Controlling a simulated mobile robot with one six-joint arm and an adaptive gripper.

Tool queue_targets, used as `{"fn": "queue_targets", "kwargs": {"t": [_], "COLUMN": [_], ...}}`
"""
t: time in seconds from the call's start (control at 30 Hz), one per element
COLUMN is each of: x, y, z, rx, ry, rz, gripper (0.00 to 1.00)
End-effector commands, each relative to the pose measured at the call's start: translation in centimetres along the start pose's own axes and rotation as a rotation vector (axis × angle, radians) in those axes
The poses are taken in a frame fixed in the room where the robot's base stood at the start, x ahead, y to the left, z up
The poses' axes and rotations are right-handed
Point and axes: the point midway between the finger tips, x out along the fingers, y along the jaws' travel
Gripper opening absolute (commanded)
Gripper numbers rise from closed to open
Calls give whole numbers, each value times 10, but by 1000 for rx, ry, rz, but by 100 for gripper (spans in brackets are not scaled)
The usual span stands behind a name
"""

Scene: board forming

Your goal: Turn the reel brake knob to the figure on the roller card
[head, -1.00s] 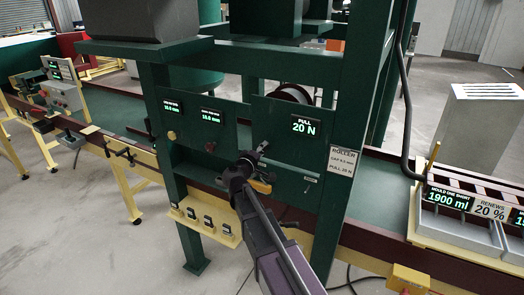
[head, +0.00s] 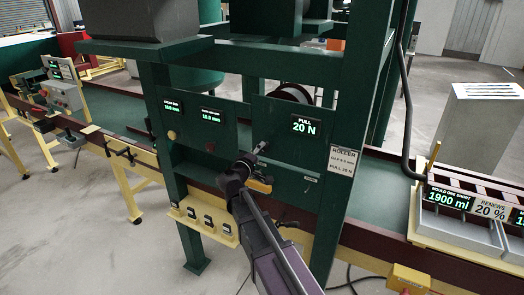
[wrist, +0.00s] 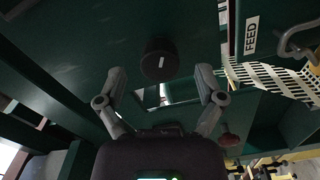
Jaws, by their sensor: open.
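The reel brake knob (wrist: 159,58) is a round black knob with a white mark on its face in the wrist view. My gripper (wrist: 160,75) is open, its two fingers apart on either side of the knob's lower edge and not closed on it. In the head view my gripper (head: 256,160) is in front of the green panel, below the pull display (head: 305,127), which reads 20 N. The knob is hard to make out there. The roller card (head: 342,160) on the right post reads PULL 20 N; its gap line is too small to read surely.
A panel with two small displays (head: 210,115) is left of the gripper. A cream shelf with several small parts (head: 202,222) sticks out below. In the wrist view a FEED label (wrist: 251,36) and a perforated cream guard (wrist: 270,78) are at the right.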

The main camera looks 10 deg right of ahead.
Motion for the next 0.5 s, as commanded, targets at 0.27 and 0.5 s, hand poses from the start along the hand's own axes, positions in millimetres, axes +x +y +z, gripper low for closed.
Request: {"fn": "queue_targets", "kwargs": {"t": [0.27, 0.5], "x": [-46, -80], "y": [1, 0], "z": [2, 1], "rx": [0, 0], "ry": [1, 1], "rz": [0, 0], "gripper": [87, 87]}}
